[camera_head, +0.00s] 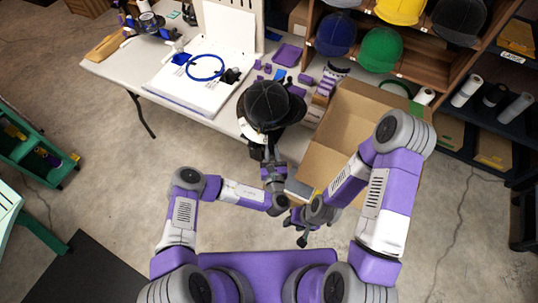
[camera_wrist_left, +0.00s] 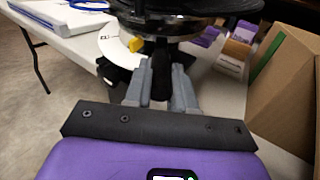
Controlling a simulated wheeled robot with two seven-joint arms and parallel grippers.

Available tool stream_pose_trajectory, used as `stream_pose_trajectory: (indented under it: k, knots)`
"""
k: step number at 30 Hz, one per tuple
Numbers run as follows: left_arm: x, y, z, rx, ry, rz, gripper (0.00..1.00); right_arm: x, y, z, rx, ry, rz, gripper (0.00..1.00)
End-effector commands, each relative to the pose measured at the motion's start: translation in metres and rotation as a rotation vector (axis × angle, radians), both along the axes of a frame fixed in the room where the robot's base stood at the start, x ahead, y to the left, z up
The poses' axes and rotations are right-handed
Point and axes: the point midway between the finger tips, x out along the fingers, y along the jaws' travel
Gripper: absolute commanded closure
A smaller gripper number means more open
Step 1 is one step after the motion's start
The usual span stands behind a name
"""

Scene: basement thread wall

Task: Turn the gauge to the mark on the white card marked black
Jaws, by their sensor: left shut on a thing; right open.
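A black cap (camera_head: 268,105) sits on a dark round stand at the table's front edge. The stand's dark round rim (camera_wrist_left: 185,22) fills the top of the left wrist view. Below the rim, a white curved plate (camera_wrist_left: 117,48) with a yellow tab (camera_wrist_left: 136,44) shows partly; I cannot read any marks on it. My right gripper (camera_head: 303,232) is open and empty, lower and nearer my body.
An open cardboard box (camera_head: 345,125) stands close to the right of the stand. A blue hoop (camera_head: 206,67) lies on a white board on the table (camera_head: 120,70). Small purple blocks (camera_head: 268,68) lie behind the cap. A shelf with colored caps (camera_head: 382,47) stands at the back right.

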Motion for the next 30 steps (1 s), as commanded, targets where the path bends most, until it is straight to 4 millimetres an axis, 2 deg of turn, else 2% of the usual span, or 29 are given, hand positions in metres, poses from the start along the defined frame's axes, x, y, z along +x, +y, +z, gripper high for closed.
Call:
stream_pose_trajectory:
  k: [1,18,19,23,24,30]
  knots:
    - [0.0040,-0.0013,0.0076,-0.008,-0.017,0.010,1.00,0.0001,0.0000,0.0022,0.000,0.000,0.000,0.57]
    - [0.0101,-0.0003,0.0078,-0.010,-0.015,0.032,1.00,0.0002,0.0002,0.0035,0.000,0.000,0.000,0.57]
    - [0.0101,-0.0003,0.0079,-0.010,-0.015,0.032,0.74,0.0002,0.0002,0.0035,0.000,0.000,0.000,0.57]
    - [0.0096,-0.0003,0.0068,-0.009,-0.013,0.032,0.54,0.0002,0.0002,0.0035,0.000,0.000,0.000,0.57]
    - [0.0094,-0.0002,0.0061,-0.009,-0.011,0.031,0.50,0.0002,0.0002,0.0035,0.000,0.000,0.000,0.57]
    - [0.0086,0.0000,0.0039,-0.008,-0.007,0.031,0.50,0.0002,0.0001,0.0033,0.000,0.000,0.000,0.57]
